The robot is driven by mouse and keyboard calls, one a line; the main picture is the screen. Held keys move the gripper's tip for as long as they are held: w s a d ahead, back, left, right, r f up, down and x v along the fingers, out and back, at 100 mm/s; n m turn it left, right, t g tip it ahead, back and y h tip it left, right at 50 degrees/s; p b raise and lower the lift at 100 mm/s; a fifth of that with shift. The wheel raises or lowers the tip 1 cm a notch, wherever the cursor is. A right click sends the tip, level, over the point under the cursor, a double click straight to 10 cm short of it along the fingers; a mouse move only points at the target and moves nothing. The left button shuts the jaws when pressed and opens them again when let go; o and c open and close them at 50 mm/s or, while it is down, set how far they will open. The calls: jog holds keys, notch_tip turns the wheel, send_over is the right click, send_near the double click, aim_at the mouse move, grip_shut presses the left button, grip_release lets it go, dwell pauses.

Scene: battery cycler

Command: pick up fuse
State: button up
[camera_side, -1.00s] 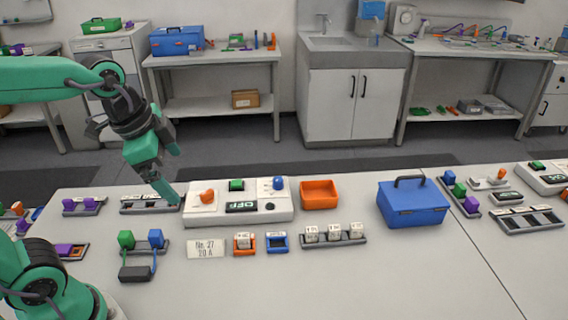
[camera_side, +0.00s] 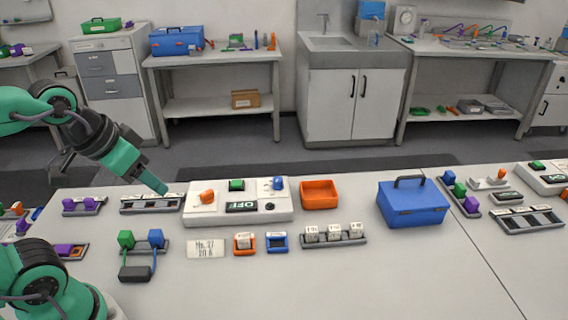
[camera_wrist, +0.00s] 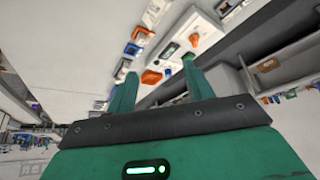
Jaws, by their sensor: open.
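Several white labelled blocks that look like fuses stand in a grey rack (camera_side: 333,240) on the bench. A similar white block (camera_side: 244,241) sits in an orange holder (camera_side: 245,251) left of a blue holder (camera_side: 277,243). A card (camera_side: 206,249) reading about "No. 27 20 A" lies left of them. My gripper (camera_side: 164,189) is open and empty, tilted over the bench at the back left, well apart from these blocks. In the wrist view, my gripper (camera_wrist: 160,70) shows its two fingers spread, and the orange holder (camera_wrist: 140,33) lies beyond them.
A white control box (camera_side: 240,210) with coloured knobs and an "OFF" display stands just right of my gripper. An orange tray (camera_side: 319,195) and a blue case (camera_side: 412,203) are farther right. A green-and-blue-clamped device (camera_side: 140,256) stands at front left. Bare bench lies in front.

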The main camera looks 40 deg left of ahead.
jog(key=shift+w, duration=0.1)
jog(key=m+g, duration=0.5)
jog(key=m, duration=2.1)
send_over(243, 235)
jog(key=f, duration=1.4)
jog(key=shift+s+a+f, duration=0.1)
jog(key=shift+s+f, duration=0.05)
jog(key=shift+s, duration=0.15)
jog(key=shift+w+f+m+g, duration=0.15)
jog(key=shift+f+m+g, duration=0.2)
jog(key=shift+m, duration=0.15)
jog(key=shift+w+f, duration=0.1)
jog(key=shift+f, duration=3.8)
jog(key=shift+c, duration=0.2)
jog(key=c, duration=1)
